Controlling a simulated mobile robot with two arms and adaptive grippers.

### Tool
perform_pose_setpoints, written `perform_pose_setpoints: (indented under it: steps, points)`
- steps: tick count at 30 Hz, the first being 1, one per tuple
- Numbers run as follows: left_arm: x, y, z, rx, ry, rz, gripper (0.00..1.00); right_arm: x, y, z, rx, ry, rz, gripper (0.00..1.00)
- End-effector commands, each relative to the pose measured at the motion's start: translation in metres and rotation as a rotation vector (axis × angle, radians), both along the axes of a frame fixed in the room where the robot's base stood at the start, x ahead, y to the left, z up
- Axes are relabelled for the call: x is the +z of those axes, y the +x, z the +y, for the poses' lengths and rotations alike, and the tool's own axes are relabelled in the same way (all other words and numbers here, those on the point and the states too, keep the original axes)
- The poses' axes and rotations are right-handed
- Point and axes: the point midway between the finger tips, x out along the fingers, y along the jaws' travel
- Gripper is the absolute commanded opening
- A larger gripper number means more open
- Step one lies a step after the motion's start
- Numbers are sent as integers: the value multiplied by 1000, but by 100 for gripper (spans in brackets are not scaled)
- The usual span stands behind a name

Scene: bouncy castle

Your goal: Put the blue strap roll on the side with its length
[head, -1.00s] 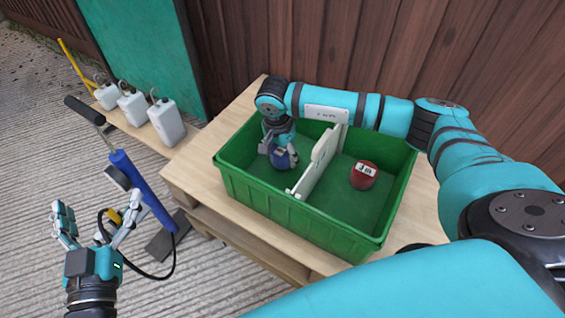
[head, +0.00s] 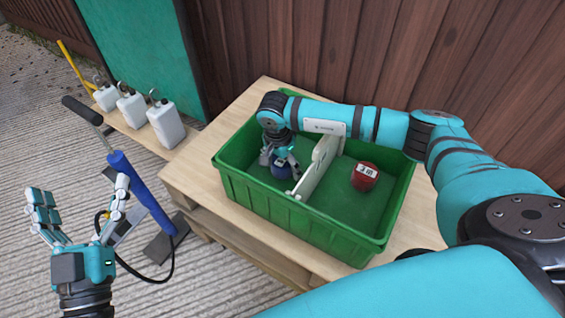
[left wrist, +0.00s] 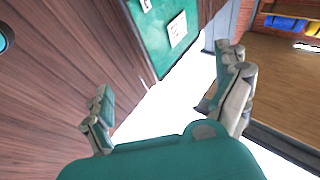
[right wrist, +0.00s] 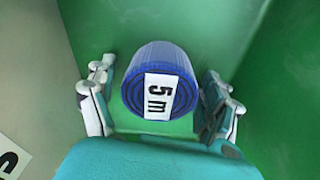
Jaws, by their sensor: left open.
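The blue strap roll (head: 281,171) is in the left compartment of the green crate (head: 290,211). In the right wrist view the roll (right wrist: 160,85) shows its coiled end and a white "5 m" label. My right gripper (head: 280,162) reaches down into that compartment. Its fingers (right wrist: 158,105) stand on both sides of the roll with gaps, so it looks open around it. Whether the roll rests on the floor is hard to tell. A white divider (head: 318,165) splits the crate; part of a dark character shows on it in the right wrist view. My left gripper (head: 82,205) is open and empty, left of the table.
A red strap roll (head: 364,177) with a white label sits in the right compartment. The crate stands on a wooden table (head: 190,172) by a plank wall. A blue pump (head: 140,190) with a black hose stands left, and white canisters (head: 165,124) sit on a low shelf.

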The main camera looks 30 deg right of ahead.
Motion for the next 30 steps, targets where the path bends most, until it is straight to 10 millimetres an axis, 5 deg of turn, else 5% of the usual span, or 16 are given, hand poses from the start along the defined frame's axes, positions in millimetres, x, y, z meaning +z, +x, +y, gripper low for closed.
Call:
perform_pose_setpoints:
  steps: [11, 20, 30]
  points:
    - [-2, 1, 0, 1, 5, 19, 100, 3, 0, 0, 0, 0, 0, 88]
    - [-58, 8, 7, 21, 92, 347, 100, 50, 0, 5, 1, 1, -4, 88]
    - [-126, -13, 23, 44, 186, 730, 100, 107, -3, 11, 0, 0, -2, 88]
